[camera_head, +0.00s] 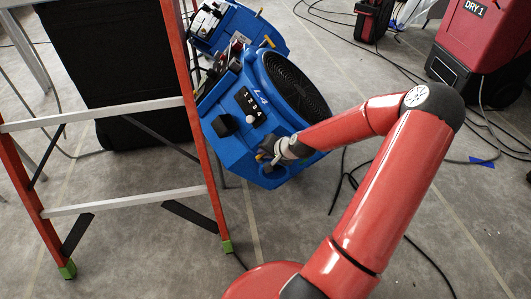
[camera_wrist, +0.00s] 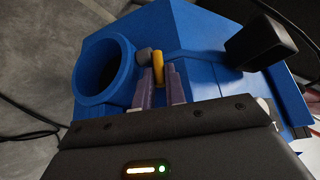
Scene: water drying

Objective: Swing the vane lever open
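A blue blower (camera_head: 232,140) labelled L4 stands on the floor, with a round dark grille and a 1-to-4 dial panel. My gripper (camera_head: 277,152) is at its lower right side, and a small yellow lever (camera_head: 261,156) shows beside it. In the wrist view, the yellow lever (camera_wrist: 158,70) stands between the two grey fingers of my gripper (camera_wrist: 159,82) and appears to fill the gap. A grey knob (camera_wrist: 143,56) is just left of it. A round blue outlet (camera_wrist: 101,72) opens to the left. The lever's lower end is hidden by the fingers.
An orange ladder (camera_head: 193,120) stands close to the left of the blower. A second blue blower (camera_head: 232,27) is behind. A red dryer (camera_head: 484,38) marked DRY 1 is at upper right. Black cables (camera_head: 420,250) lie on the floor. A black box (camera_wrist: 259,42) juts out right of the fingers.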

